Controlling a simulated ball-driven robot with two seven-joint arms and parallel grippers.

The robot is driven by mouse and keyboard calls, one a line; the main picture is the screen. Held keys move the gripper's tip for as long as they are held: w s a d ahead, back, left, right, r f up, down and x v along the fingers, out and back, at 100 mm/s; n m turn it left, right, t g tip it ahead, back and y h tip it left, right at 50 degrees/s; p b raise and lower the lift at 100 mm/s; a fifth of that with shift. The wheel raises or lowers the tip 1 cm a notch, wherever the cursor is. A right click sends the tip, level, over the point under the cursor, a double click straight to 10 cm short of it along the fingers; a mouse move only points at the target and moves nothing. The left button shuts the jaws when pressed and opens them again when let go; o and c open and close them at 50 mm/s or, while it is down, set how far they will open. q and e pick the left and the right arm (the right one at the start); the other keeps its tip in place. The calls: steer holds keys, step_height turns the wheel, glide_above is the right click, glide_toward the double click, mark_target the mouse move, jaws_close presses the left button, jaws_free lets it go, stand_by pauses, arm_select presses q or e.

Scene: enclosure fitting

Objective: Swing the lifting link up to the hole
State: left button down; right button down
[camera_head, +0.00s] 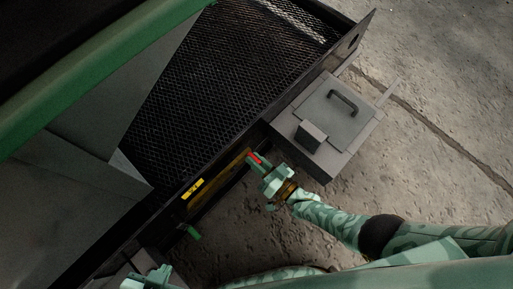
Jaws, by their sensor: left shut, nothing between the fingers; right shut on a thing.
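A long yellow-brown bar (222,180), which looks like the lifting link, lies along the near side of the dark frame. A small red part (254,158) shows at its upper right end. My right gripper (260,163) is shut at this red end; its fingers hide where they grip. My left gripper (148,280) is at the bottom edge, shut and empty, partly cut off and well away from the bar. I cannot tell which hole is meant; a small dark opening shows in the frame's upper right end plate (358,38).
A dark mesh deck (225,75) fills the frame. A grey box (330,122) with a black handle sticks out beside my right gripper. A yellow label (193,187) and a green lever (194,232) are on the frame's near side. A green rail (95,70) crosses the upper left. Concrete floor at right is clear.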

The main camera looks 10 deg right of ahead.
arm_select(q)
steer(key=shift+f, duration=0.1)
arm_select(e)
steer(key=shift+d+f, duration=0.1)
steer(key=shift+f, duration=0.05)
steer(key=c, duration=1.3)
jaws_free()
steer(key=shift+s+d, duration=0.2)
steer(key=shift+s, duration=0.15)
arm_select(q)
steer(key=shift+s+a+f+g+y+p, duration=0.3)
steer(key=shift+s+a+g+p, duration=0.1)
steer(key=shift+s+a+p, duration=0.25)
arm_select(e)
steer(key=v, duration=1.5)
steer(key=shift+s+d, duration=0.15)
steer(key=shift+s, duration=0.1)
arm_select(q)
steer(key=shift+s, duration=0.25)
steer(key=shift+f, duration=0.15)
arm_select(e)
steer(key=shift+s, duration=0.1)
